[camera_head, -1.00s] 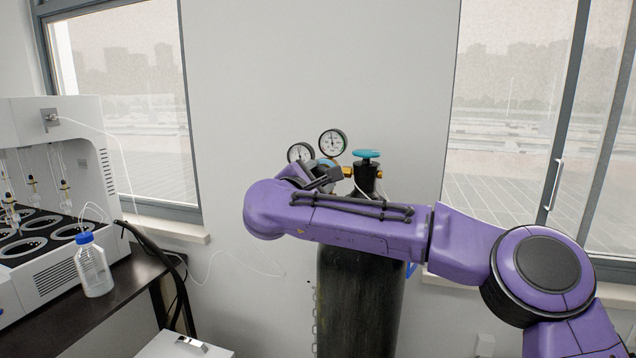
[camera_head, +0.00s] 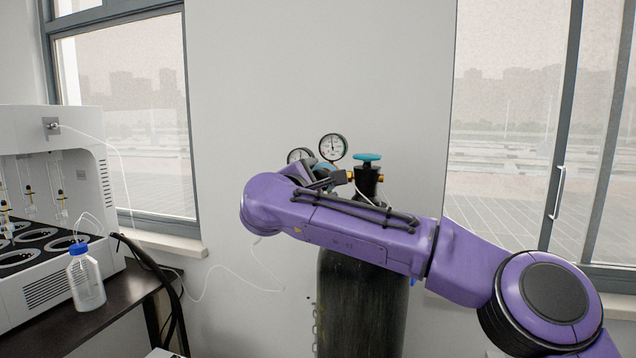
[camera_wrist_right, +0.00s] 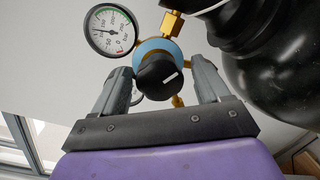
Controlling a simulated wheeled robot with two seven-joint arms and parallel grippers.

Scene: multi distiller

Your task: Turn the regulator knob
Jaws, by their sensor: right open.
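The regulator knob (camera_wrist_right: 158,77) is black with a white mark and sits on a light-blue regulator body (camera_wrist_right: 150,50) in the right wrist view. My right gripper (camera_wrist_right: 162,82) is open, with one finger on each side of the knob; whether either finger touches it I cannot tell. In the head view my purple right arm reaches in from the right and its gripper (camera_head: 322,178) is at the regulator, mostly hiding the knob. Two round gauges show above it, the clearer one (camera_head: 333,147) upright. My left gripper is not in view.
A dark gas cylinder (camera_head: 360,300) with a teal valve handle (camera_head: 367,157) stands behind my arm. At left, a white distiller (camera_head: 60,210) and a blue-capped bottle (camera_head: 86,280) are on a dark table (camera_head: 130,297). A thin white tube hangs between.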

